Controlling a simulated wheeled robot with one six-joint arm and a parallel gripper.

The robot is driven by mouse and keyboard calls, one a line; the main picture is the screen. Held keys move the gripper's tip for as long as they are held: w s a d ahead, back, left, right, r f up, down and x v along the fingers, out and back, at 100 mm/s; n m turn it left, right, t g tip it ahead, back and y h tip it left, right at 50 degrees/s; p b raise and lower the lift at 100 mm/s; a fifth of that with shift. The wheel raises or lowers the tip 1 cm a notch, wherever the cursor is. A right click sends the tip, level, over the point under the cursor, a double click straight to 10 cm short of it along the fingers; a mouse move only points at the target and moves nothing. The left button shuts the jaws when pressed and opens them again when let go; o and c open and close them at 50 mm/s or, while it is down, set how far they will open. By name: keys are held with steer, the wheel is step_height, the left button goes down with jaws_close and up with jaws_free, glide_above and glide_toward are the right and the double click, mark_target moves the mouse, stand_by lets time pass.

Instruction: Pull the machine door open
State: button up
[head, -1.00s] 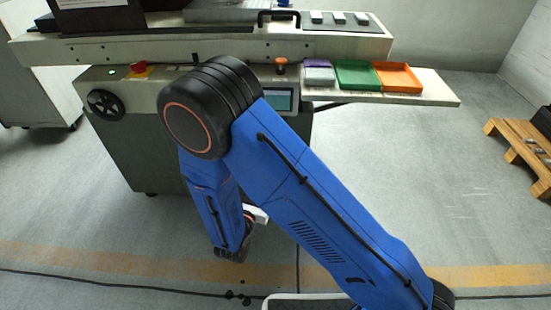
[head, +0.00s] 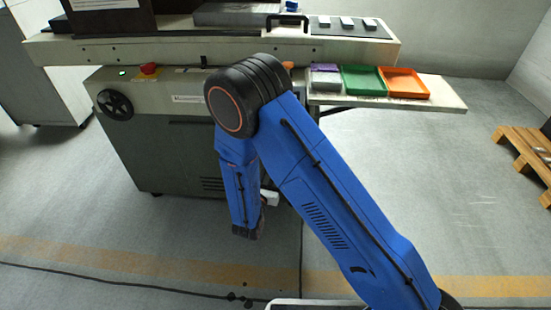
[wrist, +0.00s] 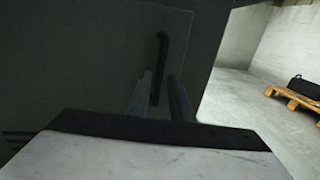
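The machine door (wrist: 95,55) is a dark grey panel on the machine front, and it looks closed in the wrist view. Its black upright bar handle (wrist: 163,48) is near the panel's right edge. My gripper (wrist: 160,76) is open, with one finger on each side of the handle's lower part as seen from the wrist. I cannot tell whether the fingers reach around the handle or are still short of it. In the head view the machine's front (head: 165,150) shows, but my arm hides the handle and the fingers.
A shelf with green (head: 363,80) and orange (head: 402,82) trays juts out at the machine's right. A handwheel (head: 114,104) and a red button (head: 148,68) are on the front left. A wooden pallet (head: 525,150) lies far right. The floor between is clear.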

steer(key=x, duration=0.6)
steer(key=shift+w+d, duration=0.15)
steer(key=shift+w, duration=0.2)
jaws_close()
